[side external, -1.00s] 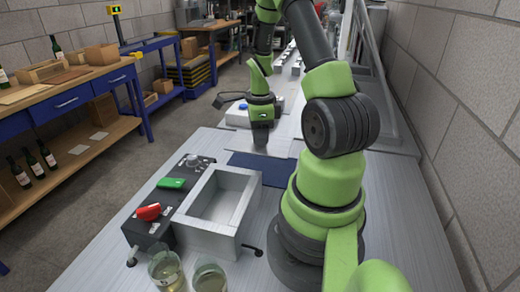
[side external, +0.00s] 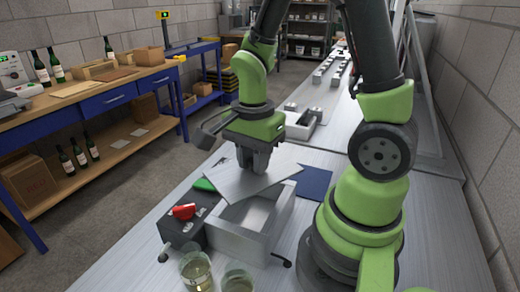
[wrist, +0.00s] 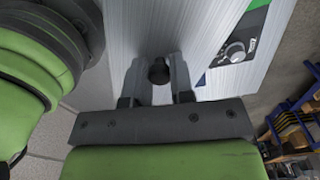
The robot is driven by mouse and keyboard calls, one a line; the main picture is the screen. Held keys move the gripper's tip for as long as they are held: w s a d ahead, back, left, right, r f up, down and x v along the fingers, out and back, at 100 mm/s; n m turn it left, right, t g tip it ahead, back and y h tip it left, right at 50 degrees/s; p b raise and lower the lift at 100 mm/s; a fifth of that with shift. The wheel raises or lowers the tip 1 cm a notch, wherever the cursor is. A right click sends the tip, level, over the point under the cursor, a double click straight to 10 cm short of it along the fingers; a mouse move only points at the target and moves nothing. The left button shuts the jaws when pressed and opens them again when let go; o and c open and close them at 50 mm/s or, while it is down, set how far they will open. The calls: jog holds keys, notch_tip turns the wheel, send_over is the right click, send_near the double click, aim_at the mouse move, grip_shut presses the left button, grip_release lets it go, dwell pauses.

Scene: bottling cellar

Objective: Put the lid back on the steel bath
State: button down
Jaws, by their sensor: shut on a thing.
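The steel bath (side external: 236,243) is an open rectangular metal box on the bench, its front part uncovered. The flat steel lid (side external: 228,182) is above the bath's back part, turned at an angle to its rim and overhanging on the left. I cannot tell if it touches the rim. My gripper (side external: 258,165) is over the lid, shut on its handle. In the wrist view the dark round knob (wrist: 158,71) of the lid (wrist: 150,28) is between the two fingers of my gripper (wrist: 157,82).
A dark control unit with a red switch (side external: 184,211) and green part (side external: 204,184) adjoins the bath's left side. Two glass beakers (side external: 197,272) stand in front. A blue mat (side external: 314,181) lies behind right. A grey device (side external: 303,122) stands farther back.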

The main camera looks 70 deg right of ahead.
jog(key=shift+f, duration=3.15)
jog(key=shift+f, duration=0.15)
jog(key=shift+c, duration=2.2)
grip_release()
jog(key=shift+r, duration=3.5)
grip_shut()
